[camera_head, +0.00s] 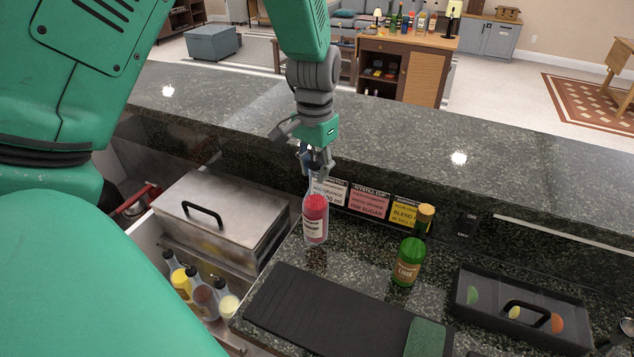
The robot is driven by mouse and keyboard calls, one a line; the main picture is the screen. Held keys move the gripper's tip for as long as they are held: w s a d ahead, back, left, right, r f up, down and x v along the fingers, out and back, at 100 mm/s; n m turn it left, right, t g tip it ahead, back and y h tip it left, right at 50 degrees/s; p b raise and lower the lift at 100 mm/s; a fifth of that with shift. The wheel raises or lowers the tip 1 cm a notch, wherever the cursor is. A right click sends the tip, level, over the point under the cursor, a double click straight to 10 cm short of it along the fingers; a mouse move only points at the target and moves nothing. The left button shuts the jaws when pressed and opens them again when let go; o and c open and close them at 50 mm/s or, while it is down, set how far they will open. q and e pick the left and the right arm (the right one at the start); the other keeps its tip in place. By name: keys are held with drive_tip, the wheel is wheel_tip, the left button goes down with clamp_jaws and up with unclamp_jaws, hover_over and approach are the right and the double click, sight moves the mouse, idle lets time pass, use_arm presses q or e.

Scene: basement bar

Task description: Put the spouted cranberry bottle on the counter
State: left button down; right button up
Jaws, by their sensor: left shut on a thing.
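The spouted cranberry bottle (315,220) is clear with red contents and a pale label. It is upright at the back left of the lower dark granite counter (285,262), in front of the colored signs. My left gripper (317,170) comes down from above and is shut on its top. Whether the bottle's base touches the counter or hangs just above it, I cannot tell. The fingers hide part of the spout. My right gripper is not in view.
A green lime bottle (408,262) stands to the right. A black mat (325,318), a green sponge (425,338) and a lidded black garnish tray (460,300) are in front. A steel lidded bin (215,210) and several bottles in a rail (203,297) are left.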

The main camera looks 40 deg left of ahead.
sight(314, 188)
use_arm(q)
drive_tip(key=f, duration=0.3)
drive_tip(key=shift+s+a, duration=0.15)
drive_tip(key=shift+s, duration=0.05)
drive_tip(key=shift+w+f, duration=0.15)
drive_tip(key=shift+f, duration=0.25)
drive_tip(key=c, duration=1.3)
unclamp_jaws()
wheel_tip(314, 188, up, 12)
drive_tip(key=shift+r+b, duration=0.1)
drive_tip(key=shift+b, duration=0.2)
